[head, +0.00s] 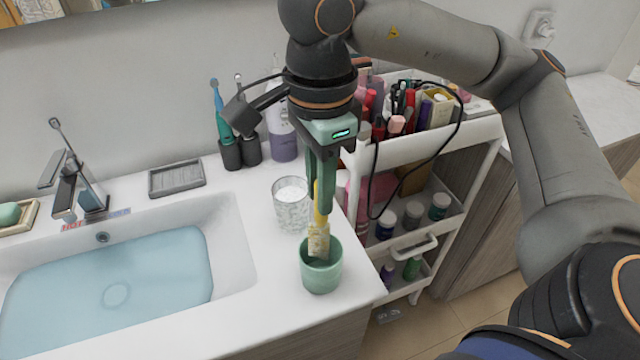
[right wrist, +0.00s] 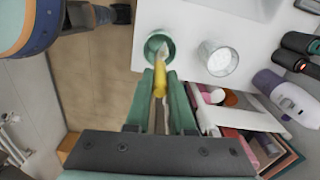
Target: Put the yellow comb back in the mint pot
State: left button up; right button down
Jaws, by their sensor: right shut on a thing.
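The mint pot (head: 321,271) stands on the white counter near its front right corner, right of the sink. It also shows in the right wrist view (right wrist: 149,50). My right gripper (head: 322,208) is above the pot, pointing down, and shut on the yellow comb (head: 319,222). The comb's pale toothed end reaches down to the pot's mouth; in the right wrist view the comb (right wrist: 160,80) points toward the pot's opening. I cannot tell how deep its lower end sits. The upper part of the comb is hidden by the fingers. My left gripper is not in view.
A patterned glass (head: 290,204) stands just behind and left of the pot. Toothbrush holders (head: 231,153) and a white-purple bottle (head: 282,137) are farther back. The sink (head: 230,240) is left. A crowded white cart (head: 470,137) stands right of the counter's edge.

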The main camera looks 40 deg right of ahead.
jog(key=shift+f+b, duration=1.3)
jog(key=c, duration=0.7)
grip_release()
jog(key=shift+o, duration=0.3)
jog(key=o, duration=0.4)
